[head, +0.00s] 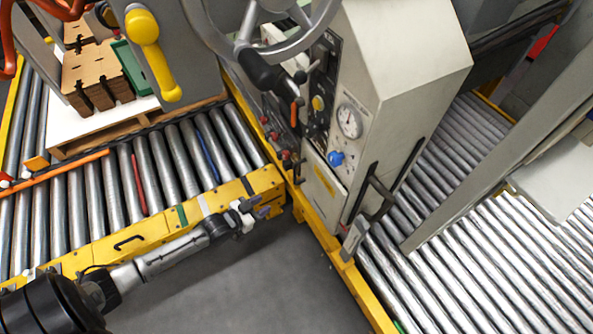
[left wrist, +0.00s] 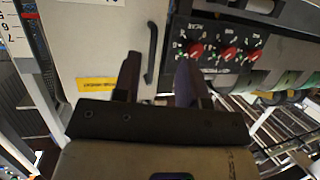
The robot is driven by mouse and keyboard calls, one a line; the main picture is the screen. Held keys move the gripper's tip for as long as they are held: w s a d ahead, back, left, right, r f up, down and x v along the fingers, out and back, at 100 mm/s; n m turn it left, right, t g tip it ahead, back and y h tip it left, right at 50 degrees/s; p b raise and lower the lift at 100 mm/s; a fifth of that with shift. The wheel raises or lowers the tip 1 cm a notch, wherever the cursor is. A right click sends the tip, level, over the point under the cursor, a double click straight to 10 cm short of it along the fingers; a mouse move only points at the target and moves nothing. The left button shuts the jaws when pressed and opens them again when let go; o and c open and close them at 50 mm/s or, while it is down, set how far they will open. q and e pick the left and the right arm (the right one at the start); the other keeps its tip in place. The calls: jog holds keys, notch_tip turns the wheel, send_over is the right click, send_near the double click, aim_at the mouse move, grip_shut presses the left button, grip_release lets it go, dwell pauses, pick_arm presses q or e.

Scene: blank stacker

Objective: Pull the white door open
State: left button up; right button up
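The white door (head: 323,190) is a small panel with a yellow label, low on the front of the beige control cabinet, and looks shut. In the left wrist view the white door (left wrist: 95,45) fills the upper left, with a black bar handle (left wrist: 151,52) along its right edge. My left gripper (head: 262,205) is in front of and to the left of the door, apart from it. In the left wrist view its two dark fingers (left wrist: 160,78) are spread with nothing between them, and the handle shows beyond them. My right gripper is not in view.
Red knobs (left wrist: 195,48) sit on a dark panel beside the door. A handwheel (head: 265,30) stands above. A yellow-framed roller conveyor (head: 110,190) with a loaded pallet is at left, another roller conveyor (head: 470,265) at right. The grey floor (head: 270,270) below is clear.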

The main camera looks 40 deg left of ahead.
aim_at(294, 174)
pick_arm(q)
notch_tip(294, 174, up, 5)
jog(key=w+t+h, duration=0.1)
jog(key=t, duration=0.3)
jog(key=w+d+b, duration=0.1)
jog(key=w, duration=0.3)
jog(key=w+b, duration=0.2)
jog(key=w, duration=0.3)
jog(key=w+d+b, duration=0.1)
jog(key=w+b, duration=0.1)
jog(key=w, duration=0.2)
jog(key=shift+w+d, duration=0.15)
jog(key=shift+d, duration=0.2)
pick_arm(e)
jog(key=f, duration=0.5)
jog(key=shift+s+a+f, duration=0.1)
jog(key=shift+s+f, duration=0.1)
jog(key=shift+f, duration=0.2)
pick_arm(q)
jog(key=shift+c, duration=0.2)
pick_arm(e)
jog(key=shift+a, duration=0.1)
pick_arm(q)
grip_shut()
jog(key=shift+r, duration=0.1)
